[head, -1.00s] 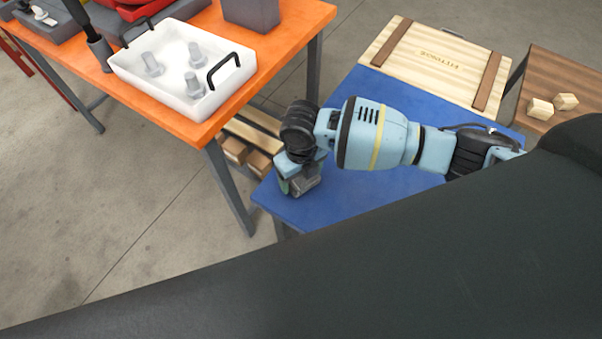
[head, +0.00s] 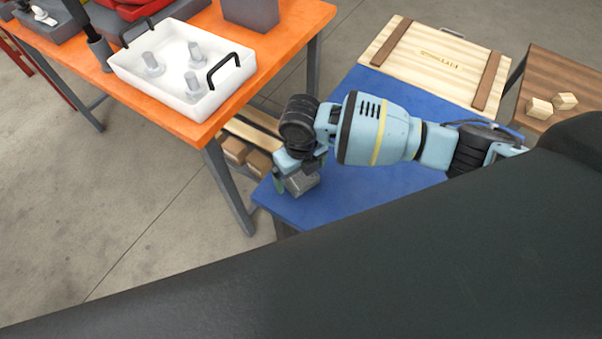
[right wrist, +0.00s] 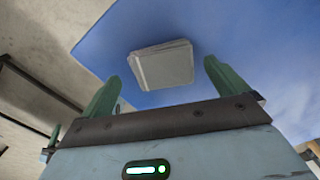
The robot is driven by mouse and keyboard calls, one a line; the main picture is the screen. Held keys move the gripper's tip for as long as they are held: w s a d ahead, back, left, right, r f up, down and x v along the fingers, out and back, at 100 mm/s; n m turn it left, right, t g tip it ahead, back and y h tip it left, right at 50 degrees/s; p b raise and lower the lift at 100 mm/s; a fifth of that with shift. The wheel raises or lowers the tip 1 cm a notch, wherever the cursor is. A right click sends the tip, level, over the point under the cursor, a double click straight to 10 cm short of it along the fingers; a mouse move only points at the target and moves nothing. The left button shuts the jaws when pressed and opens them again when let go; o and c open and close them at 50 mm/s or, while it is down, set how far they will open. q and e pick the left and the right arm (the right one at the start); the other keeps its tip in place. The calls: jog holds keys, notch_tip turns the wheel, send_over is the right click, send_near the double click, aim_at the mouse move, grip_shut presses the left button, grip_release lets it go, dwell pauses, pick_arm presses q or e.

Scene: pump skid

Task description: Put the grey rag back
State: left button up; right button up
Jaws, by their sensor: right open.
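The grey rag (head: 301,183) is a folded, flat grey block lying on the blue tabletop near its left front corner. In the right wrist view the rag (right wrist: 165,65) lies ahead of my right gripper, in line with the gap between the two green fingers. My right gripper (head: 295,176) is open, its fingers apart and wider than the rag. The rag shows clear of both fingers there; the exact height of the fingertips over it is hard to tell. My left gripper is not in view.
The blue table (head: 345,205) is mostly bare, with a wooden crate lid or box (head: 436,62) at its back. An orange table (head: 165,103) with a white tray (head: 165,85) stands to the left. Wooden blocks (head: 565,101) sit on a brown table at right.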

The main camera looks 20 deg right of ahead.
aim_at(301, 177)
notch_tip(301, 177, up, 11)
jog(key=shift+f+p, duration=0.2)
jog(key=shift+p, duration=0.25)
